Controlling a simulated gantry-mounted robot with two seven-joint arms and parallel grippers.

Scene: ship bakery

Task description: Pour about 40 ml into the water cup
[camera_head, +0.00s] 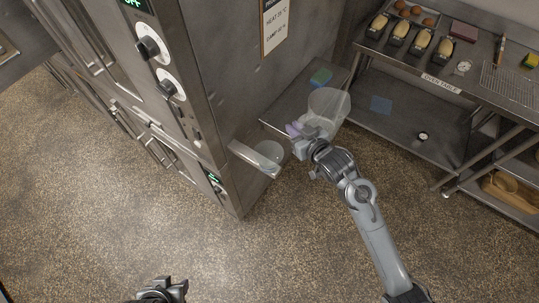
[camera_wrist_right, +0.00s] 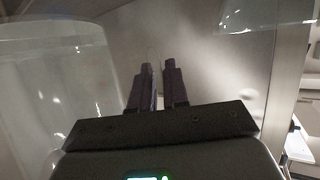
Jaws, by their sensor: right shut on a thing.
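A clear, see-through jug (camera_head: 330,104) is in the head view in front of the oven's right side. My right gripper (camera_head: 297,131) is at its lower left, shut on the jug. In the right wrist view the two dark fingers (camera_wrist_right: 158,85) are close together, with clear jug wall (camera_wrist_right: 92,88) beside them; the part between them is hard to see. A pale, clear-looking cup (camera_head: 269,151), apparently the water cup, is at a tray (camera_head: 252,160) jutting from the oven, below and left of my gripper. Its water level cannot be seen. My left gripper (camera_head: 166,289) is at the bottom edge, jaws unclear.
The steel oven (camera_head: 205,65) with knobs stands at the left. The oven table (camera_head: 475,68) at right holds loaf tins and eggs. The speckled floor in front is clear.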

